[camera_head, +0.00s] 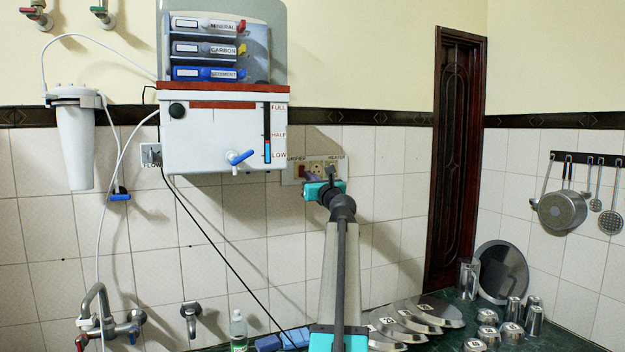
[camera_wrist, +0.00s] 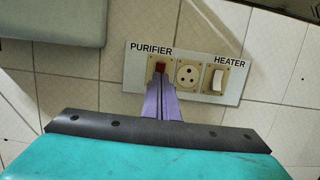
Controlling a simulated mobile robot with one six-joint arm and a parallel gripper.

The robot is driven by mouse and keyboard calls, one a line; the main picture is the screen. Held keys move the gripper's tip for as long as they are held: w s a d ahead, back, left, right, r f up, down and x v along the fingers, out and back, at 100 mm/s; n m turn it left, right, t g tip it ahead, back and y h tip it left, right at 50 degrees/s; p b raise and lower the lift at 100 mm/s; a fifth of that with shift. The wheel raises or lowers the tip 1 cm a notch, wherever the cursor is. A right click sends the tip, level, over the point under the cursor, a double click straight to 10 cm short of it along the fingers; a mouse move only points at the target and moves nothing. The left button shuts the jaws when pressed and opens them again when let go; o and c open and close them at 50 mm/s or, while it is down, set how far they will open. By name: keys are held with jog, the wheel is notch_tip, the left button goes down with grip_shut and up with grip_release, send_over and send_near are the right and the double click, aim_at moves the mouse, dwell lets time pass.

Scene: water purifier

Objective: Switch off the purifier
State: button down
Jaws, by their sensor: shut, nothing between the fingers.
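The purifier (camera_head: 226,136) is a white wall-mounted box with a red rim and a blue tap, at the upper left in the head view. A switch panel (camera_wrist: 226,98) shows in the wrist view with labels PURIFIER and HEATER. The purifier switch (camera_wrist: 160,67) is dark red, under the PURIFIER label. My gripper (camera_wrist: 160,82) is shut and empty, its purple fingertips just below or at the purifier switch; contact cannot be told. In the head view my gripper (camera_head: 311,178) is at the panel (camera_head: 333,164), partly hiding it.
A socket (camera_wrist: 188,75) and the white heater switch (camera_wrist: 214,79) sit to the right of the purifier switch. The purifier's underside (camera_wrist: 55,20) overhangs at the upper left. Plates (camera_head: 432,311) and steel cups (camera_head: 513,308) stand on the counter below.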

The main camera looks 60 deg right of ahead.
aim_at(302, 169)
jog(key=shift+p+x, duration=0.4)
jog(key=shift+x, duration=1.35)
jog(key=shift+r, duration=0.1)
